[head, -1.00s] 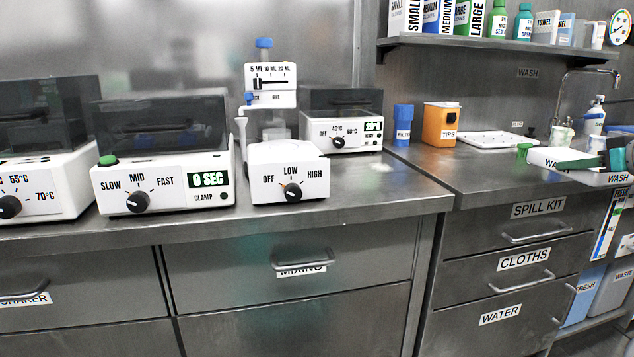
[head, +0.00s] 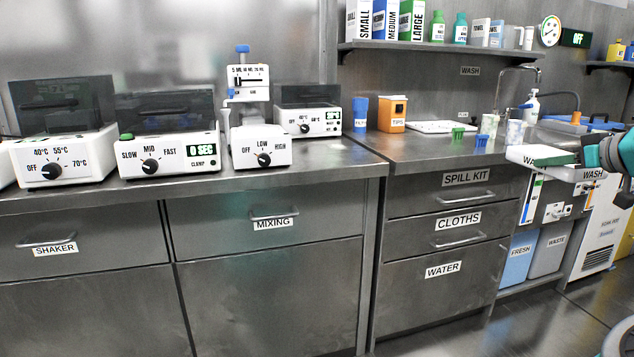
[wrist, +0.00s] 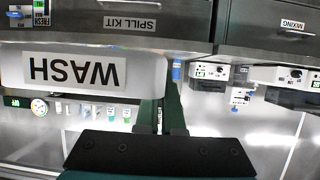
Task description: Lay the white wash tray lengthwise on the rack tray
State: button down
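The white wash tray (head: 545,168), with WASH labels, is at the right of the head view, held in the air in front of the counter edge. My gripper (head: 562,160) reaches in from the right, its dark green finger across the tray. In the wrist view the tray wall (wrist: 142,72) runs into my gripper (wrist: 162,108), which looks shut on it. A flat white tray (head: 425,127) lies on the counter by the sink, apart from the wash tray; it may be the rack tray, but I see no label naming it.
Green cups (head: 457,133) and clear cups stand on the counter (head: 420,150) near the flat tray. An orange tips box (head: 392,114) and a blue filter container (head: 360,114) stand left of it. A tap (head: 530,70) rises behind. Floor in front of the drawers is clear.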

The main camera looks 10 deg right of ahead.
jog(key=w+a+f, duration=0.6)
jog(key=a+f, duration=0.7)
jog(key=a, duration=0.2)
jog(key=w+a+f, duration=0.6)
jog(key=a+f, duration=0.7)
jog(key=a, duration=0.2)
jog(key=w+a+f, duration=0.6)
jog(key=a+f, duration=0.7)
jog(key=a, duration=0.3)
jog(key=shift+w+f, duration=0.4)
